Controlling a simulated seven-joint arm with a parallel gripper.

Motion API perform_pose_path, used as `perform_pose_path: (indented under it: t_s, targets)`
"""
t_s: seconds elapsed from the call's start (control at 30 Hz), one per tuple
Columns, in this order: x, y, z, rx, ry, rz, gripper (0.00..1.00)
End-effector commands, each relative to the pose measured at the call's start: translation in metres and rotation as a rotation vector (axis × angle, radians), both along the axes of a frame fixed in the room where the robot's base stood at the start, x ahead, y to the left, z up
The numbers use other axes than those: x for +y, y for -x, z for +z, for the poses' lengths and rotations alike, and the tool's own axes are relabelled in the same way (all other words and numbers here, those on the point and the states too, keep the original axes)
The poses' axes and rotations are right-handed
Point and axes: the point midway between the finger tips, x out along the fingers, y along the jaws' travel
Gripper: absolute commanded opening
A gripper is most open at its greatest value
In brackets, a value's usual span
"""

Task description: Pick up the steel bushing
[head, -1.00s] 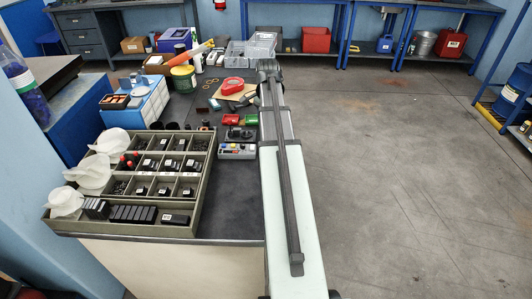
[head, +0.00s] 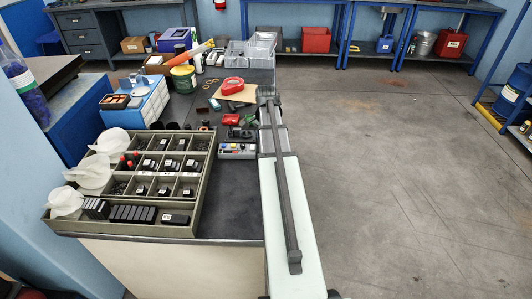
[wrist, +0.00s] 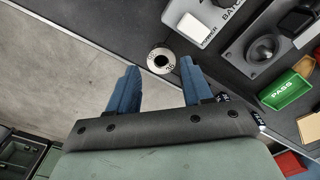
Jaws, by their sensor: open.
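The steel bushing (wrist: 161,60) shows in the wrist view as a small round pale metal ring with a dark centre hole and dark marks on its face. It sits on the dark bench top close to the bench edge. My gripper (wrist: 159,70) has two blue fingers, spread apart and empty. In the picture the bushing lies between and just beyond the fingertips; I cannot tell the height gap. In the head view my gripper (head: 267,92) is at the far end of my arm, over the bench's right edge, and I cannot make out the bushing there.
In the wrist view, a grey box with a white switch (wrist: 198,28), a grey block with a black dome (wrist: 263,49) and a green PASS tray (wrist: 286,90) stand right of the bushing. Floor (wrist: 70,70) lies left. A compartment tray (head: 190,232) fills the bench's near left.

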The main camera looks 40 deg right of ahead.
Motion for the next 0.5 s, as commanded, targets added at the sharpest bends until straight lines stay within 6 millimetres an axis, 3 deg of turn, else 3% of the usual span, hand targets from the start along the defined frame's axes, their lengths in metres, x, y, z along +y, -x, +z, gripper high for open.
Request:
perform_pose_path:
  t_s: [0.23,0.5]
  targets:
    - [0.002,-0.001,-0.031,0.002,-0.001,0.000,0.50]
    - [0.002,-0.002,-0.037,0.000,0.000,0.000,0.50]
